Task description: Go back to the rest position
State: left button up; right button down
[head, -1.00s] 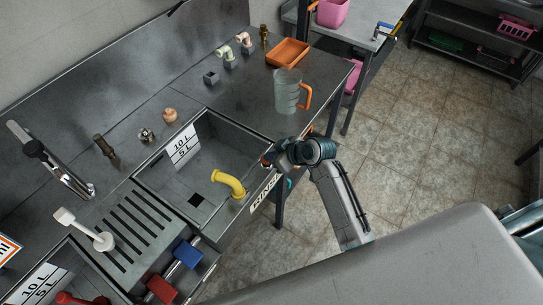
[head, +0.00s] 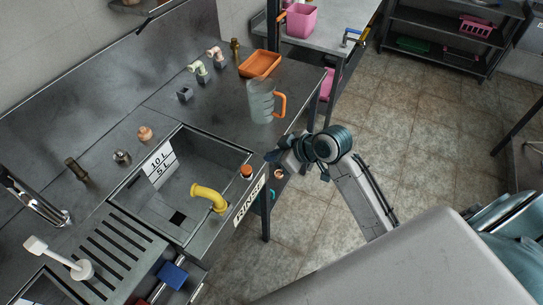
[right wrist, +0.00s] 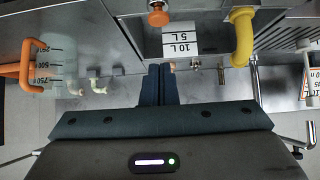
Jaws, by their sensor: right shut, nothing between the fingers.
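My right gripper (head: 272,157) is at the front of the rinse sink (head: 206,242), just outside its front right corner. In the right wrist view its two dark fingers (right wrist: 159,84) lie together, shut and empty. An orange-red knob (head: 247,171) sits on the sink's front rim near the fingertips; it also shows in the right wrist view (right wrist: 158,16). My left gripper is not in view.
A yellow pipe (head: 209,196) bends over the sink's front edge. A clear jug with an orange handle (head: 261,103) and an orange tray (head: 260,64) stand on the counter behind my right gripper. The tiled floor (head: 420,140) to the right is clear.

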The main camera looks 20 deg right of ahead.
jog(key=shift+f, duration=0.1)
jog(key=d+f+m+h+b, duration=0.1)
jog(key=d+f+m, duration=0.15)
jog(key=f, duration=0.85)
jog(key=d+f+m+h+b, duration=0.2)
jog(key=d+f, duration=0.1)
jog(key=f, duration=0.9)
jog(key=s+d+f+m+g+h, duration=0.1)
jog(key=s+f, duration=0.2)
jog(key=f, duration=0.3)
jog(key=s+d+f+g+b, duration=0.1)
jog(key=s+d+f, duration=0.1)
jog(key=f, duration=0.3)
jog(key=s+d+f+m+g+h, duration=0.1)
jog(key=s+f, duration=0.2)
jog(key=f, duration=0.3)
jog(key=s+d+f+g+h+b, duration=0.1)
jog(key=s+f+g+b, duration=0.1)
jog(key=s+f, duration=1.6)
jog(key=s+a+f, duration=0.1)
jog(key=s+f, duration=0.2)
jog(key=s, duration=0.6)
jog(key=s+f+g+b, duration=0.1)
jog(key=s+f, duration=0.3)
jog(key=s, duration=0.4)
jog(key=shift+s+a+h+b, duration=0.3)
jog(key=shift+s+a, duration=0.05)
